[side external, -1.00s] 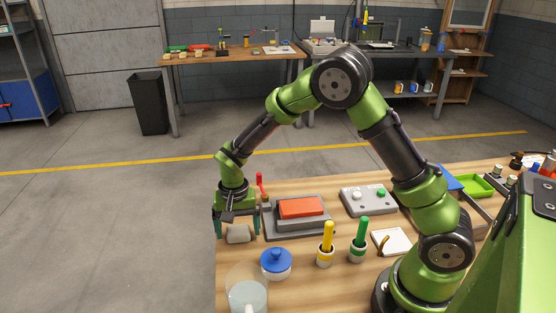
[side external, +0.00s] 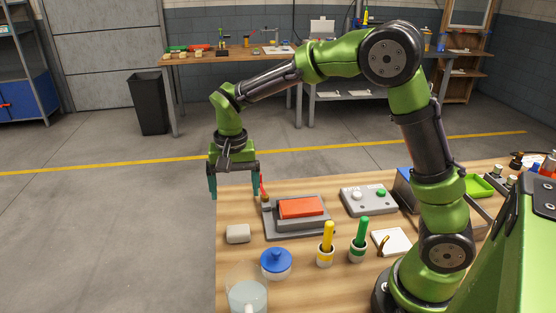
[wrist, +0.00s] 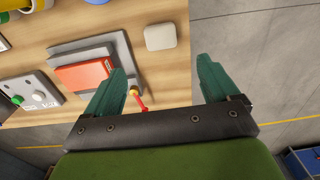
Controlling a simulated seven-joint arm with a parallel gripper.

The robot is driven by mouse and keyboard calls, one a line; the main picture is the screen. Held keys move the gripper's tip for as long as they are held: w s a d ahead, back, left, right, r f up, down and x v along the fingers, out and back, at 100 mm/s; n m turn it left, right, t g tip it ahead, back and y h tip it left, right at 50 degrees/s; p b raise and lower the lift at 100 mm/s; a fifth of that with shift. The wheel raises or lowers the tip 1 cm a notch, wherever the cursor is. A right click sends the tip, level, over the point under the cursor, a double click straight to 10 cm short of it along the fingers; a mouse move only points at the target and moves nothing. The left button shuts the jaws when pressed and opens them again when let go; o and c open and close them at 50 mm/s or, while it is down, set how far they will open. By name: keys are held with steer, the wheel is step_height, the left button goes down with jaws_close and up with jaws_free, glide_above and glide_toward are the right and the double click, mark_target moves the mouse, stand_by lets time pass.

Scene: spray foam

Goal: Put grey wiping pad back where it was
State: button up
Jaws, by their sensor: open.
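The grey wiping pad (side external: 238,233) lies flat on the wooden table near its left edge, left of the grey base plate. It also shows in the wrist view (wrist: 160,37), near the top. My gripper (side external: 234,192) is open and empty, raised above the table's far left edge, beyond the pad and apart from it. In the wrist view its two green fingers (wrist: 167,85) are spread wide with nothing between them.
A grey base plate (side external: 270,230) bears a red block (side external: 302,207), with a red-handled lever (side external: 263,187) at its far left corner. A button box (side external: 368,200) is to the right.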

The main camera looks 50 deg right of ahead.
steer(key=s+d+r+n+t+y, duration=0.1)
steer(key=s+r+n+t, duration=0.1)
steer(key=s+r, duration=0.3)
steer(key=s+d+r+n+t, duration=0.1)
steer(key=s+r+n+t, duration=0.2)
steer(key=s, duration=1.1)
step_height(320, 180, up, 3)
steer(key=shift+f+t+y, duration=0.2)
steer(key=shift+t+y, duration=0.2)
steer(key=shift+t, duration=0.6)
steer(key=shift+w, duration=0.1)
